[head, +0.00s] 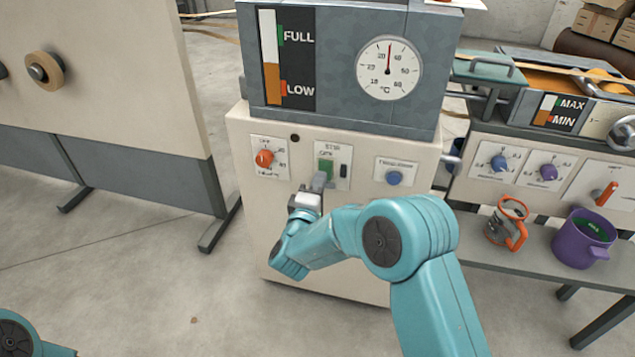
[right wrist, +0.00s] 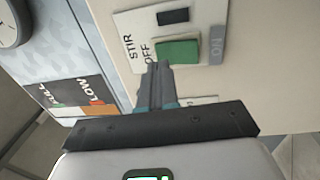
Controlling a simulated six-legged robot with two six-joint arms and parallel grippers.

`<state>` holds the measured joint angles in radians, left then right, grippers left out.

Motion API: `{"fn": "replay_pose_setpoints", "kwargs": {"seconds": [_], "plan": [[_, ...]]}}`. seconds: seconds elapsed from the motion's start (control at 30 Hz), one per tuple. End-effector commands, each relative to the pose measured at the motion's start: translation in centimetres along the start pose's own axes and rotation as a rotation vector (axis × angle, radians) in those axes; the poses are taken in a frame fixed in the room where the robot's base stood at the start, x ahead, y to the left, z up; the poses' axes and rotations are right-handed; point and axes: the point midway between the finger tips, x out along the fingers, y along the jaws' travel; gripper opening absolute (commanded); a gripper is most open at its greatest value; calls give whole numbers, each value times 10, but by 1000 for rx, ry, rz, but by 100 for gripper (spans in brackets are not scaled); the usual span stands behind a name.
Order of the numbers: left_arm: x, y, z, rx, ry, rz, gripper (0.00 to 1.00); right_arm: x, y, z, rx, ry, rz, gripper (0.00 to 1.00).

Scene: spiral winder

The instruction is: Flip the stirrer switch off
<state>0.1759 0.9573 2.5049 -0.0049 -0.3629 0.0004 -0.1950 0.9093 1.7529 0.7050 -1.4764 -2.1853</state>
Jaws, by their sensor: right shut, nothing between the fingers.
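The stirrer switch is a green rocker (head: 326,167) on a white plate marked STIR, on the front of the cream cabinet. In the right wrist view the green rocker (right wrist: 178,50) lies between the OFF lettering and a grey part marked ON. My right gripper (head: 319,178) is shut and empty, just in front of the plate. In the right wrist view its fingertips (right wrist: 158,68) overlap the rocker's edge near the OFF end. I cannot tell whether they touch it. My left gripper is out of view.
An orange dial (head: 264,158) sits left of the switch and a blue knob (head: 394,178) right of it. A dark window (head: 344,171) is beside the rocker. A thermometer gauge (head: 389,68) is above. A purple mug (head: 584,239) stands on the right shelf.

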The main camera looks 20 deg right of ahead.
Motion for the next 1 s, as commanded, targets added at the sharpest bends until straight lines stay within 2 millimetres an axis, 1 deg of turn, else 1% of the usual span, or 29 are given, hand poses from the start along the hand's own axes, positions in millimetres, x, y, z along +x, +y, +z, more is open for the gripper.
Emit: {"fn": "replay_pose_setpoints", "kwargs": {"seconds": [0.1, 0.27, 0.6, 0.7, 0.83, 1.0], "plan": [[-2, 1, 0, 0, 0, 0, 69, 2, 2, 2, 0, 0, 1, 0], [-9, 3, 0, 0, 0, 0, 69, -21, 8, 2, 0, 4, 0, 0], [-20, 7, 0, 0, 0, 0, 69, -77, 19, 2, -1, 4, 0, 0], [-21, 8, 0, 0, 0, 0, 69, -87, 21, 2, 1, 2, 1, 0], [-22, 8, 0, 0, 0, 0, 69, -93, 21, 2, 1, 1, 1, 0], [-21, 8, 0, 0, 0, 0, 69, -95, 21, 2, 1, 0, 1, 0]]}}
